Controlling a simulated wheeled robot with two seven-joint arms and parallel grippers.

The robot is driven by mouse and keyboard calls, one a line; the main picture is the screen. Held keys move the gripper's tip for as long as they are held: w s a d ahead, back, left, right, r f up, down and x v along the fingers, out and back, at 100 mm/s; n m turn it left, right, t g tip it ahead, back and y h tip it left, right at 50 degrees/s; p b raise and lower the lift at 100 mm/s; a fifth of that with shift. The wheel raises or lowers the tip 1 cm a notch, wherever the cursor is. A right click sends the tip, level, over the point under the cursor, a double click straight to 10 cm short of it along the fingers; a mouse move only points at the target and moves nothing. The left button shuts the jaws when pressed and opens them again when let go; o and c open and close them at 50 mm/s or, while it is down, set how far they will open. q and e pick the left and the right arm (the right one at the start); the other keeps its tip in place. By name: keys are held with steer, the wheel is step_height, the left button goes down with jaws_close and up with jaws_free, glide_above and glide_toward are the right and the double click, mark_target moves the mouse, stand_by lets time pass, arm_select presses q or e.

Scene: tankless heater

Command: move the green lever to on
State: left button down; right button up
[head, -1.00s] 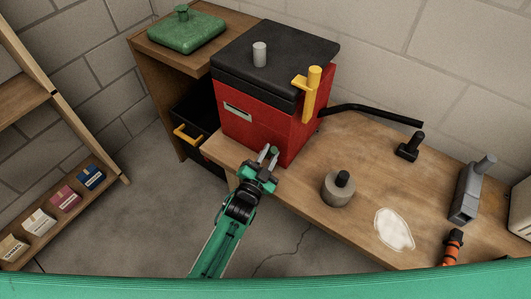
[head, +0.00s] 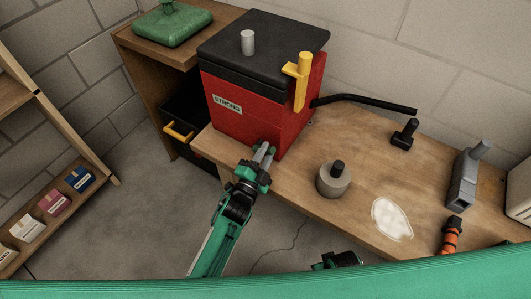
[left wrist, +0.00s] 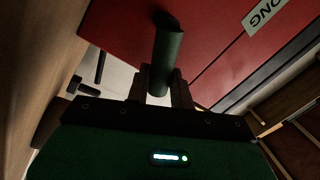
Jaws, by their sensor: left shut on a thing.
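The red heater box (head: 285,122) with a black lid stands on the wooden bench, and its label reads "STRONG". The green lever (left wrist: 168,60) shows in the left wrist view as a dark green bar sticking out from the red front. My left gripper (head: 264,152) is at the lower front of the box. Its fingers (left wrist: 164,88) are shut on the lever, one on each side. In the head view the gripper hides the lever. A green and black part of my right arm (head: 337,260) shows at the bottom edge; its fingers cannot be made out.
A yellow handle (head: 301,80) is on the box's right side, with a black pipe (head: 365,104) behind. A grey round weight (head: 333,180), a white patch (head: 392,218), a grey tool (head: 465,178) and an orange-black tool (head: 451,235) are on the bench (head: 290,190).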

arm_select(q)
steer(key=shift+f, duration=0.1)
steer(key=c, duration=1.2)
jaws_free()
steer(key=shift+c, duration=0.2)
steer(key=v, duration=1.3)
steer(key=shift+s+a+b, duration=0.25)
steer(key=shift+s+b, duration=0.05)
steer(key=shift+s, duration=0.05)
arm_select(e)
steer(key=shift+w+a+r, duration=0.1)
steer(key=shift+w+r, duration=0.05)
steer(key=shift+r, duration=0.8)
